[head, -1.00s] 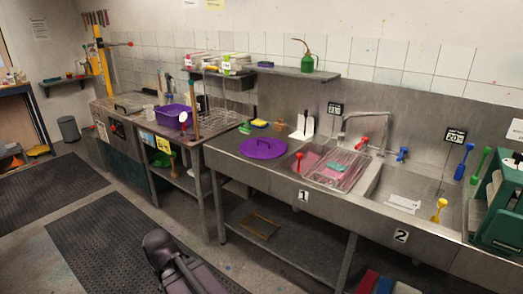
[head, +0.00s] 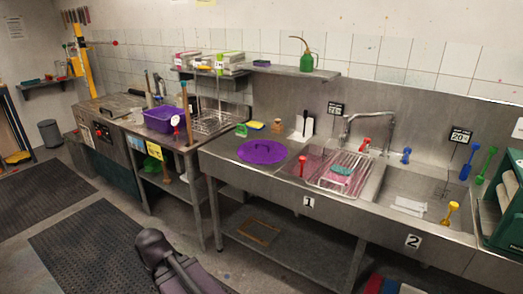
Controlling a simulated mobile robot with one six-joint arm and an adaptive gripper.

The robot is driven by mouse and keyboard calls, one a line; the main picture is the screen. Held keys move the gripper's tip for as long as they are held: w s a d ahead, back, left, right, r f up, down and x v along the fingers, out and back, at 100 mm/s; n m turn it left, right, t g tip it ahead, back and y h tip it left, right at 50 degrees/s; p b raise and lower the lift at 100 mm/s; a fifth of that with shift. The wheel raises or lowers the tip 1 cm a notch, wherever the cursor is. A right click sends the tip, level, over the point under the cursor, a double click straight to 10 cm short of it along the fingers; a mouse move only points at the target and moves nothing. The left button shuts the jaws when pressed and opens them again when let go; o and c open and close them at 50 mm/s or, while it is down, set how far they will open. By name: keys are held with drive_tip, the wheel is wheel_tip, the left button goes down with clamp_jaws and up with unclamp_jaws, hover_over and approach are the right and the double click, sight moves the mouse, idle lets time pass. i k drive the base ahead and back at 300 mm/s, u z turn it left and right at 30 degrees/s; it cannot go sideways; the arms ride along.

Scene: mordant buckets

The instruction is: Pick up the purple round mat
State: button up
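The purple round mat (head: 249,157) lies flat on the steel counter (head: 225,160), just left of the sinks. It is a flat disc with a small dark arched shape, like a handle, near its middle. Nothing covers it. A dark part of my own arm shows at the bottom of the head view, left of centre and well apart from the mat. My gripper's fingertips are not in view.
Sink 1 (head: 378,182), right of the mat, holds a wire rack (head: 343,172). A green sponge-like item (head: 241,130) and yellow item (head: 257,125) lie behind the mat. A purple tub (head: 160,121) stands left. Dark floor mats (head: 85,240) lie on open floor.

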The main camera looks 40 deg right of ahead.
sight(259, 151)
drive_tip(key=i, duration=2.6)
drive_tip(key=z, duration=0.75)
drive_tip(key=k, duration=0.2)
drive_tip(key=z, duration=0.85)
